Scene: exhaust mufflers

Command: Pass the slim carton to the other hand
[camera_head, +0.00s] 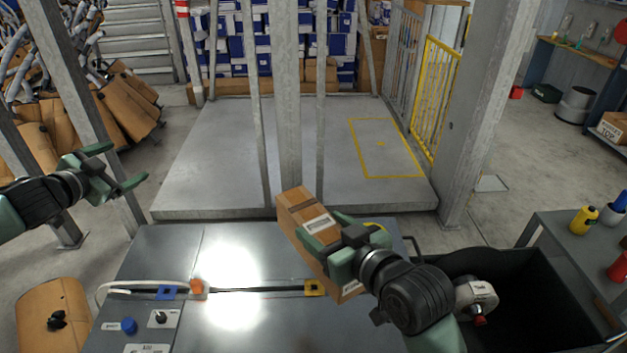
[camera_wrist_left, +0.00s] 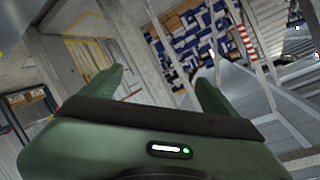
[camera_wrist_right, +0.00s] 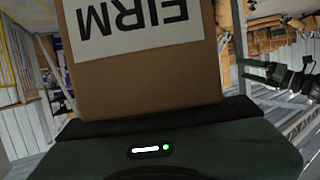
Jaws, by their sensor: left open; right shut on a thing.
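The slim carton (camera_head: 297,207) is a long brown box with a white label, held tilted above the right part of the grey worktable. My right gripper (camera_head: 328,243) is shut on it, with its fingers across the carton's side. In the right wrist view the carton (camera_wrist_right: 145,80) fills the middle, its label reading "FIRM" upside down. My left gripper (camera_head: 128,168) is open and empty at the left, well apart from the carton. Its two fingers also show spread in the left wrist view (camera_wrist_left: 165,85), with nothing between them.
The grey worktable (camera_head: 150,262) carries a blue button, an orange piece and a dark strip. Metal posts (camera_head: 287,100) stand behind it, before a grey platform (camera_head: 210,150). A black bin (camera_head: 530,290) is at the right. The air between my grippers is free.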

